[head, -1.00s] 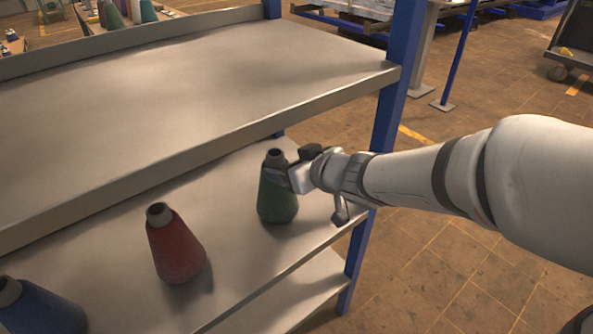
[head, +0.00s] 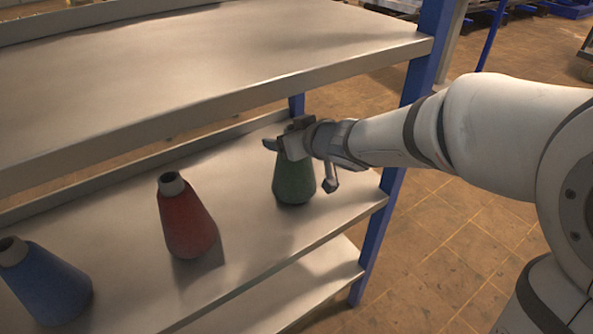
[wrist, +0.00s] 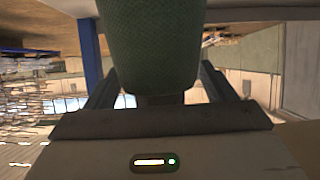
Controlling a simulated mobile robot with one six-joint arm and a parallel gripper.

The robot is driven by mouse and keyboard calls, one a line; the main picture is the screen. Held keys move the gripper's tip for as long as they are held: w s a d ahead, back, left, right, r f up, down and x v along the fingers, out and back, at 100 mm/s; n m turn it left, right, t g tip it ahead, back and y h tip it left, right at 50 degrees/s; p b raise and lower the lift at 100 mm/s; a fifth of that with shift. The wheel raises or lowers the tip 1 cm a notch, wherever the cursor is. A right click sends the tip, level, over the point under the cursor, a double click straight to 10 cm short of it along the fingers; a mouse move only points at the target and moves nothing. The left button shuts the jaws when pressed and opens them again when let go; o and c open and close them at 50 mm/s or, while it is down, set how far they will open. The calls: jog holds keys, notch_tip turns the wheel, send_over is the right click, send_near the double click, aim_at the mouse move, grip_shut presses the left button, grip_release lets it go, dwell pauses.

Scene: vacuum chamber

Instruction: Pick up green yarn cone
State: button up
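The green yarn cone (head: 293,183) stands upright on the middle shelf near its right end. My gripper (head: 284,136) is at the cone's upper part and hides its tip in the head view. In the wrist view the green cone (wrist: 152,45) fills the upper middle, with its narrow grey tip pointing down toward my palm. My gripper's fingers (wrist: 158,82) are spread on either side of the cone, with gaps visible beside its narrow end. The finger ends are partly hidden behind the cone.
A red yarn cone (head: 187,222) and a blue yarn cone (head: 48,288) stand to the left on the same shelf. A blue post (head: 377,235) rises at the right end. Open floor lies to the right.

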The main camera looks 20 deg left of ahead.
jog(key=c, duration=1.6)
jog(key=shift+o, duration=0.2)
jog(key=shift+r, duration=0.1)
